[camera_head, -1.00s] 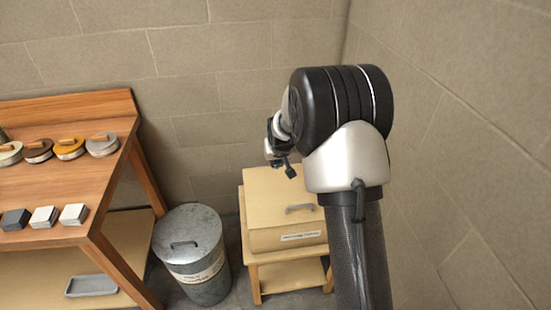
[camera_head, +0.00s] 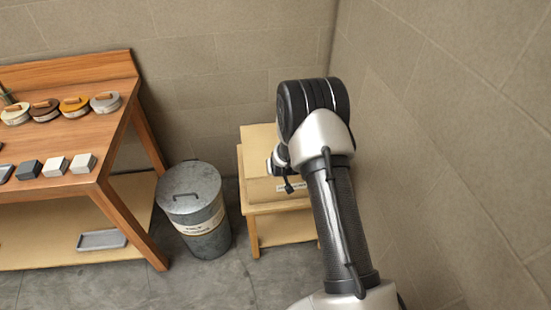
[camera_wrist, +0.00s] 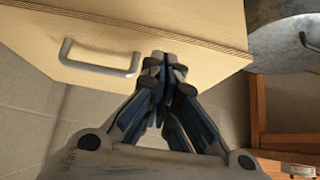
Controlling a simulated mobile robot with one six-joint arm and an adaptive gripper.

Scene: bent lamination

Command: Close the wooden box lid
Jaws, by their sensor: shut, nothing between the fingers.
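In the wrist view the lid's plywood edge (camera_wrist: 215,46) runs across the top, with a grey bar handle (camera_wrist: 100,68) to the left of my fingers. My gripper (camera_wrist: 163,62) is shut and empty, its tips close to the plywood edge beside the handle; contact is unclear. In the head view my gripper (camera_head: 289,186) is in front of the box, partly hiding it.
A metal bin (camera_head: 195,210) with a lid stands just left of the stand (camera_head: 285,228). A wooden workbench (camera_head: 75,150) with round tins and small blocks is further left. Stone walls (camera_head: 430,130) close in at the back and right. Floor is free in front.

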